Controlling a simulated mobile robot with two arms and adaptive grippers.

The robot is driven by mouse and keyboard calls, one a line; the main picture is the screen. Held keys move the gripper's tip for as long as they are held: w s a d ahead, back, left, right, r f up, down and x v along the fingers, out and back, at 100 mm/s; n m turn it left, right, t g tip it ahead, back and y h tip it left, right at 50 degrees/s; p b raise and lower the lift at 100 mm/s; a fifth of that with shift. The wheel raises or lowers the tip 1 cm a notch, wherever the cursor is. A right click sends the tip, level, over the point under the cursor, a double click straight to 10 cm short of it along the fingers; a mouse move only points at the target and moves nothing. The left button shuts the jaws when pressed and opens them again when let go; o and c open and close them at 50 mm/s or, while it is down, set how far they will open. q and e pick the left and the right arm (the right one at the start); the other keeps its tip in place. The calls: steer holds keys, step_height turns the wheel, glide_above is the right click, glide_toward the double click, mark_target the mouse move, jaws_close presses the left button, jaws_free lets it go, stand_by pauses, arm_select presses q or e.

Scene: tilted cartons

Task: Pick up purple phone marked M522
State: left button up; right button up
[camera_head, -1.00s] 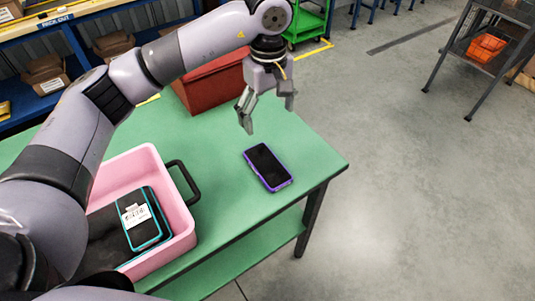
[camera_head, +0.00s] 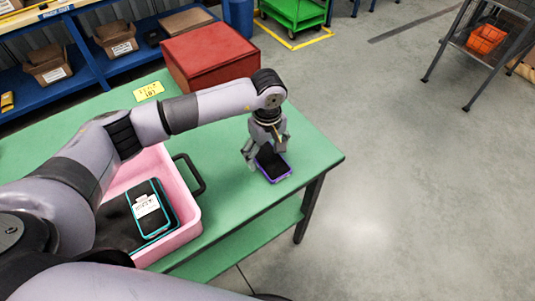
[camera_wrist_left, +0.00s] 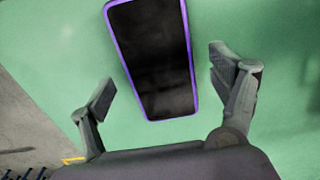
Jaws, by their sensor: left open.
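The purple phone (camera_head: 273,164) lies flat, dark screen up, on the green table near its right end. No marking on it can be read. My left gripper (camera_head: 262,162) is low over the phone, partly covering it in the head view. In the left wrist view the phone (camera_wrist_left: 153,60) shows its purple rim and black face. The open fingers of my left gripper (camera_wrist_left: 170,98) stand on either side of the phone's near end, with gaps between fingers and phone. My right gripper is not in view.
A pink bin (camera_head: 186,228) with a teal-edged phone (camera_head: 150,212) in it stands left of the purple phone. A red box (camera_head: 210,55) sits behind, by a yellow label (camera_head: 148,92). The green table (camera_head: 232,205) is bare around the phone.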

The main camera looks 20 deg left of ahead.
arm_select(q)
steer(key=shift+f, duration=0.3)
steer(key=shift+c, duration=0.3)
steer(key=c, duration=1.3)
